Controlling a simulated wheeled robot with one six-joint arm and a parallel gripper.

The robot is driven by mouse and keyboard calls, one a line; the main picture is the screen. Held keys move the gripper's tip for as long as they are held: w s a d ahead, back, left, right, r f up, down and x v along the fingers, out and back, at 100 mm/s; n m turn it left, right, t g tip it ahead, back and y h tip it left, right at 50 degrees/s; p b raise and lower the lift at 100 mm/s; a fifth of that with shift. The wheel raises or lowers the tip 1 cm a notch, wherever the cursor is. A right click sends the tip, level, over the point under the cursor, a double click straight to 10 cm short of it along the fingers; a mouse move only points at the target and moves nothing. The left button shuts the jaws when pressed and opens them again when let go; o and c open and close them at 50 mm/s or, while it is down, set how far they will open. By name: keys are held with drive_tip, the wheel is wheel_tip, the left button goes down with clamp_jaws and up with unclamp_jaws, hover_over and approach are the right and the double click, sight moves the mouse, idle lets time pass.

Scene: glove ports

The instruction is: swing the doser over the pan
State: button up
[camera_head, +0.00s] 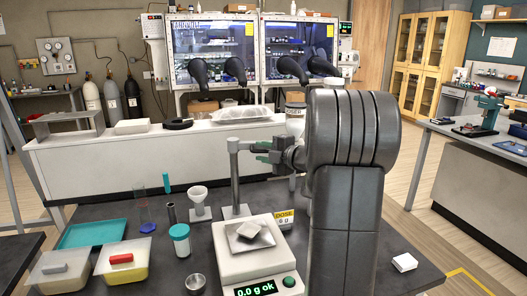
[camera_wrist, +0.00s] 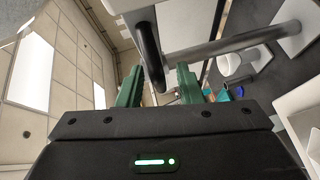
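A grey stand post (camera_head: 234,185) with a horizontal grey arm (camera_head: 246,145) rises behind the balance (camera_head: 258,262). The arm also shows in the wrist view (camera_wrist: 225,43). I take this swing arm to be part of the doser; its body is not clear. My gripper (camera_head: 263,152) is beside the arm's right end, left of my dark arm. In the wrist view its green fingers (camera_wrist: 158,82) are apart, with a dark curved bar (camera_wrist: 149,50) between them and gaps visible.
The balance display reads "0.0 g ok".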

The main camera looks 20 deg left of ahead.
clamp_jaws()
